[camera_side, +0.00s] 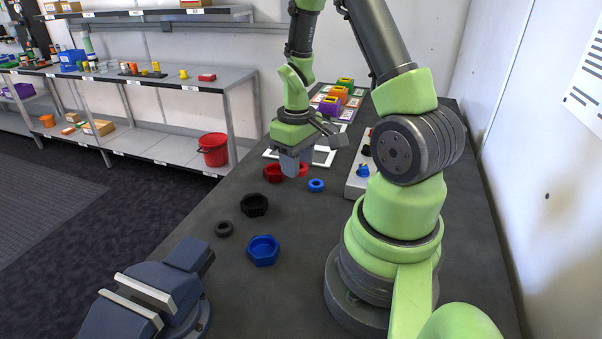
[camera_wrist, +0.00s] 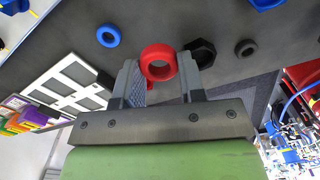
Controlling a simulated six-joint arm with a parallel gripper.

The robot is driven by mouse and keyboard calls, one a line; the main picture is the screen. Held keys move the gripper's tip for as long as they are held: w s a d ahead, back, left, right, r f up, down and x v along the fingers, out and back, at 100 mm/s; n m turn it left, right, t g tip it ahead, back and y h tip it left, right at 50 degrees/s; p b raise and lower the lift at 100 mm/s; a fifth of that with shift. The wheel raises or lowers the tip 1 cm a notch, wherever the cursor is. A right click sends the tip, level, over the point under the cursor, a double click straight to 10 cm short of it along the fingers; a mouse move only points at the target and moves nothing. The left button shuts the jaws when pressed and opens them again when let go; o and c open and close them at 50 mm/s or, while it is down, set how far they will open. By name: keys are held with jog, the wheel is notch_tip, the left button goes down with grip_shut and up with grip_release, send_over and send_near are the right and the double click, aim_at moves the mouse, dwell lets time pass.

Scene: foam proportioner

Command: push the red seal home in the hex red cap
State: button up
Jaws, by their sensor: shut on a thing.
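My gripper (camera_wrist: 159,80) is shut on the red seal (camera_wrist: 158,62), a thick ring held between the fingertips. In the side view, my gripper (camera_side: 293,165) points down over the table, and red shows on both sides of its fingers. The red to the left looks like the hex red cap (camera_side: 272,173) on the table, partly hidden by the fingers. In the wrist view only a little dark red shows below the seal, between the fingers. I cannot tell whether the seal touches the cap.
A blue seal (camera_side: 316,185), black hex cap (camera_side: 254,205), black seal (camera_side: 223,229) and blue hex cap (camera_side: 263,250) lie nearby on the table. A vise (camera_side: 160,295) stands at the front left. A control box (camera_side: 356,182) stands to the right; a white framed tray (camera_wrist: 62,82) lies behind.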

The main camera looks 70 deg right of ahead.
jog(key=w+d, duration=1)
jog(key=shift+m, duration=0.3)
jog(key=shift+a+f, duration=0.15)
jog(key=shift+f, duration=3.4)
jog(key=o, duration=1.3)
jog(key=shift+r, duration=0.1)
jog(key=shift+r, duration=2.9)
